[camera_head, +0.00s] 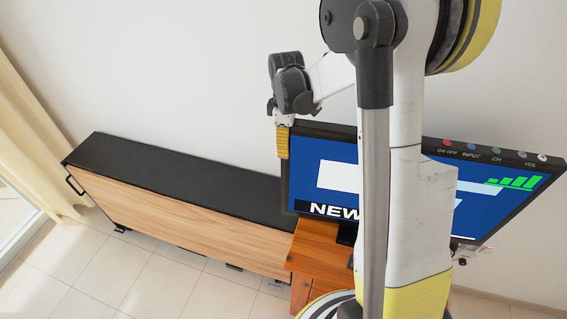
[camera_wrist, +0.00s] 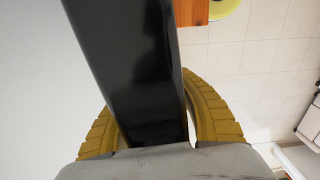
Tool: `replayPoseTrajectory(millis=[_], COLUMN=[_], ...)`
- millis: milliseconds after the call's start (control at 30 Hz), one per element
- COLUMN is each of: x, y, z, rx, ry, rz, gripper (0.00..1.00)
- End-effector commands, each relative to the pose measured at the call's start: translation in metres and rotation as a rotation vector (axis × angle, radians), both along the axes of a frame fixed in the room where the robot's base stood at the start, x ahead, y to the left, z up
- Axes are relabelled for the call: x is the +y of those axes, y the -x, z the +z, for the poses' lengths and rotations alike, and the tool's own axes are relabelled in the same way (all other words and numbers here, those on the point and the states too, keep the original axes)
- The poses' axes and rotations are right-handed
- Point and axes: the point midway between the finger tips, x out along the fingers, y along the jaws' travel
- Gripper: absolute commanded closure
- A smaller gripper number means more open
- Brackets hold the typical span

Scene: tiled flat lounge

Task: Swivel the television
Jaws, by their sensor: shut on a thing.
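The television (camera_head: 335,149) has a black frame and a lit blue screen showing a news picture. It stands on an orange wooden stand (camera_head: 309,243), and its black foot shows partly at the bottom. My arm hides the middle of the screen. My gripper (camera_head: 283,141), with yellow fingers, is at the television's upper left edge. In the wrist view, the yellow fingers of my gripper (camera_wrist: 156,118) lie on both sides of the black edge of the television (camera_wrist: 125,55), shut on it.
A long low cabinet (camera_head: 180,205) with a black top and wooden front stands along the wall left of the stand. A cream curtain (camera_head: 30,140) hangs at the far left. Tiled floor (camera_head: 150,275) is clear in front of the cabinet. The wall is close behind the television.

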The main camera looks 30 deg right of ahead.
Motion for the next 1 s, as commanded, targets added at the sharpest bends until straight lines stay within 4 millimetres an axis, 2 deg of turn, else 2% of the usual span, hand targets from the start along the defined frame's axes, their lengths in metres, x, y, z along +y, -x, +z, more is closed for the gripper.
replayPoseTrajectory(millis=[100,200,533,567,600,633,1000], x=[-0.016,-0.023,-0.025,-0.025,-0.025,-0.025,-0.025], y=[-0.019,-0.026,-0.028,-0.028,-0.028,-0.028,-0.028], z=[-0.003,-0.002,-0.001,-0.001,-0.001,-0.001,0.005], rx=[0.0,0.0,0.0,0.0,0.0,0.0,0.0], ry=[0.0,0.0,0.0,0.0,0.0,0.0,0.0], rz=[-0.064,-0.094,-0.104,-0.104,-0.104,-0.104,-0.102], gripper=[1.0,1.0,1.0,0.6,0.47,0.42,0.42])
